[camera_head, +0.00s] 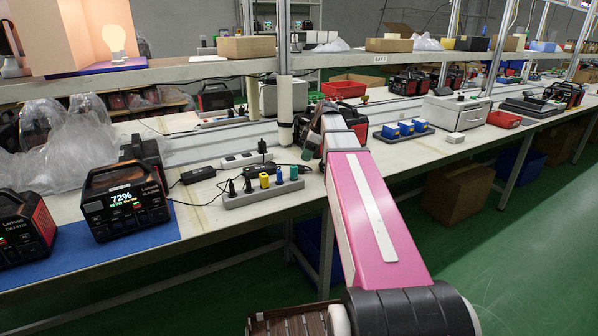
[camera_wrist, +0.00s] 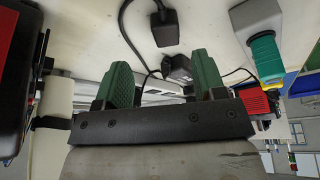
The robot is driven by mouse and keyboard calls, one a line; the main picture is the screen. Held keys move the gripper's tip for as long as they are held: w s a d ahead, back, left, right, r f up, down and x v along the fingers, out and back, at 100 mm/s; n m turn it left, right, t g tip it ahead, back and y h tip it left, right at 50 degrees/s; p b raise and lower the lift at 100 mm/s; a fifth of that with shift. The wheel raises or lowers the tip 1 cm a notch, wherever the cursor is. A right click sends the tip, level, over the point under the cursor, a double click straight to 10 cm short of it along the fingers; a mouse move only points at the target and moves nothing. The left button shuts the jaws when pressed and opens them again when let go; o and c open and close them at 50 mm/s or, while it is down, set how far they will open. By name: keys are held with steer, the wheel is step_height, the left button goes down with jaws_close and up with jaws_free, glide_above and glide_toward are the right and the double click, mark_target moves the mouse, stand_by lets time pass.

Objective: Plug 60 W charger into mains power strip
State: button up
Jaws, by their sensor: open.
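A white mains power strip (camera_head: 236,162) lies on the bench in the head view, with a black plug block (camera_head: 262,148) at its right end. In front of it a grey holder (camera_head: 262,197) carries several upright plugs: black, yellow, blue and teal. I cannot read any wattage, so I cannot tell which is the 60 W charger. My gripper (camera_head: 309,150) is just right of the holder, mostly hidden by my arm. In the wrist view my gripper (camera_wrist: 160,82) has its green fingers apart and empty. Beyond them are a black block with a cable (camera_wrist: 165,28) and another black block (camera_wrist: 178,66).
A power station reading 72% (camera_head: 124,199) stands on a blue mat at the left, with a black adapter brick (camera_head: 198,175) beside it. A shelf post (camera_head: 284,75) rises near my gripper. Blue items on a tray (camera_head: 404,131) sit to the right.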

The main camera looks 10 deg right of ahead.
mark_target(300, 167)
steer(key=shift+a+f, duration=0.25)
steer(key=shift+f, duration=0.35)
steer(key=shift+s+a+x, duration=0.1)
steer(key=shift+s+x, duration=0.05)
steer(key=shift+x, duration=1.15)
steer(key=shift+s+a+x, duration=0.1)
steer(key=shift+x, duration=1.2)
steer(key=shift+r, duration=0.1)
steer(key=c, duration=1)
steer(key=shift+r, duration=0.1)
steer(key=shift+c, duration=0.2)
